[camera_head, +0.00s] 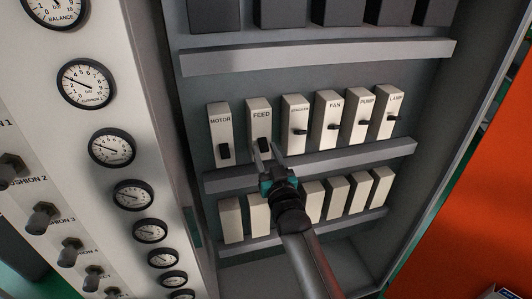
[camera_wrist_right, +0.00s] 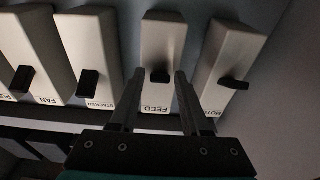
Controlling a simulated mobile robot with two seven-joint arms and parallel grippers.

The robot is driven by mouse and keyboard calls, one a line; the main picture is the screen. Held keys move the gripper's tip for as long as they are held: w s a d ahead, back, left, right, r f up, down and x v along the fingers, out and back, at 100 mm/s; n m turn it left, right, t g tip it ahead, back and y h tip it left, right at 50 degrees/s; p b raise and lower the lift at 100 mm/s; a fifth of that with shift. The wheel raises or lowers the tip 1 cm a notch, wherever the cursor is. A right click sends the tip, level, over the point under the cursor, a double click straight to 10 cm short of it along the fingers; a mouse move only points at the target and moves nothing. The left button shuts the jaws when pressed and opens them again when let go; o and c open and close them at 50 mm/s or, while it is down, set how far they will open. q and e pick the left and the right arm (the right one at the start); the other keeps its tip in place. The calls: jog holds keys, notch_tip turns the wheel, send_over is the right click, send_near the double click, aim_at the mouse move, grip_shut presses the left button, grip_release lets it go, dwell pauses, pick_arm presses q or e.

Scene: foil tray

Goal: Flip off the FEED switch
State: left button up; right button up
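The FEED switch (camera_head: 260,112) is a cream block with a black lever, between the MOTOR switch (camera_head: 220,122) and the STACKER switch (camera_head: 295,115) in the cabinet's labelled row. My right gripper (camera_head: 268,150) is open at the lower part of the FEED block, with its fingertips on either side of the lever. In the right wrist view the FEED block (camera_wrist_right: 163,50) appears upside down. Its lever (camera_wrist_right: 160,74) sits between the two spread fingers (camera_wrist_right: 158,85), and I cannot tell whether either finger touches it. My left gripper is not in view.
The FAN (camera_head: 328,112), PUMP (camera_head: 361,112) and LAMP (camera_head: 389,110) switches continue the row rightward. A grey ledge (camera_head: 355,156) runs below it, with more cream blocks (camera_head: 359,192) underneath. A gauge panel (camera_head: 145,60) stands left and an orange surface (camera_head: 465,180) right.

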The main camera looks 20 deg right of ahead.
jog(key=shift+o, duration=0.8)
jog(key=shift+s, duration=0.15)
jog(key=s+f, duration=0.2)
jog(key=s, duration=1.3)
jog(key=shift+a, duration=0.15)
jog(key=shift+w, duration=0.1)
